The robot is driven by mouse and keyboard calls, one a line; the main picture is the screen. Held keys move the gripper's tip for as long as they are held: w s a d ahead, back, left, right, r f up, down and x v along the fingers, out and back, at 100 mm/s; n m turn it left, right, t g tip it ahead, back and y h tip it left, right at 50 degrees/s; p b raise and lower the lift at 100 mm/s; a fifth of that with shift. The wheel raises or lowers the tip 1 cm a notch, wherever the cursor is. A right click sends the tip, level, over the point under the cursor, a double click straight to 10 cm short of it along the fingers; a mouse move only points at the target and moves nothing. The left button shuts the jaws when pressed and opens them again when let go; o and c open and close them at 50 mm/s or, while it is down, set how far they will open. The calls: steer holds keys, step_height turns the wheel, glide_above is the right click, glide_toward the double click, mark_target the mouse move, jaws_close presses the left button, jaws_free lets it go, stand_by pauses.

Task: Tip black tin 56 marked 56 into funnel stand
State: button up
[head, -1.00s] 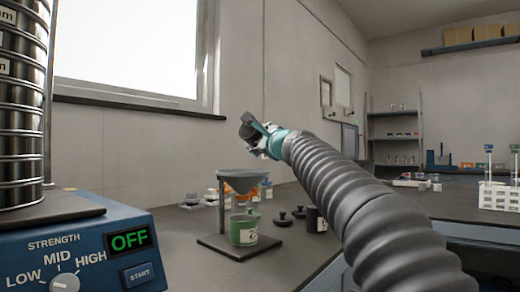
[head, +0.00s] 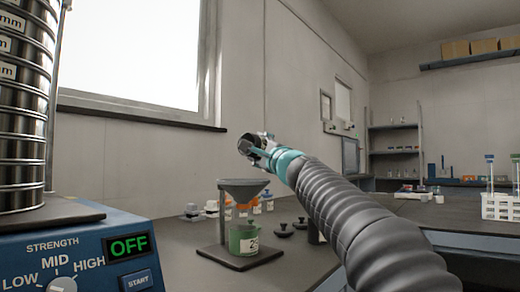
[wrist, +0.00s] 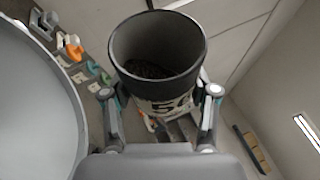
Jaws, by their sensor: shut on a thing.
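My gripper (head: 256,147) is shut on the black tin (wrist: 157,60), held in the air above the funnel stand and slightly to its right in the head view. In the wrist view the tin is open-topped, with dark grains inside and a pale label with a partly visible "5". The fingers grip it from both sides. The funnel stand's grey funnel (head: 243,187) is below the gripper, and its wide bowl (wrist: 35,105) fills the left of the wrist view. A green tin (head: 242,238) with a label starting "2" stands under the funnel on the stand's base.
The blue sieve shaker (head: 75,255) with its sieve stack (head: 22,120) stands at left, its display reading OFF. Small black lids (head: 284,230) and several small coloured items lie behind and right of the stand. A tube rack (head: 500,206) is far right.

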steer(key=shift+n, duration=0.5)
steer(key=shift+s+a+r+n+y, duration=0.1)
steer(key=shift+n+y, duration=0.35)
steer(key=shift+n, duration=0.15)
steer(key=shift+s+r+n+y, duration=0.1)
steer(key=shift+n+y, duration=0.35)
steer(key=shift+n, duration=0.15)
steer(key=shift+s+a+r+n+y, duration=0.1)
steer(key=shift+r+n+y, duration=0.05)
steer(key=shift+n+y, duration=0.4)
steer(key=shift+s+a+r+n+y, duration=0.1)
steer(key=shift+s+r+n+y, duration=0.15)
steer(key=shift+n, duration=0.55)
steer(key=shift+a+r+n+y, duration=0.1)
steer(key=shift+n+y, duration=0.4)
steer(key=shift+n, duration=0.15)
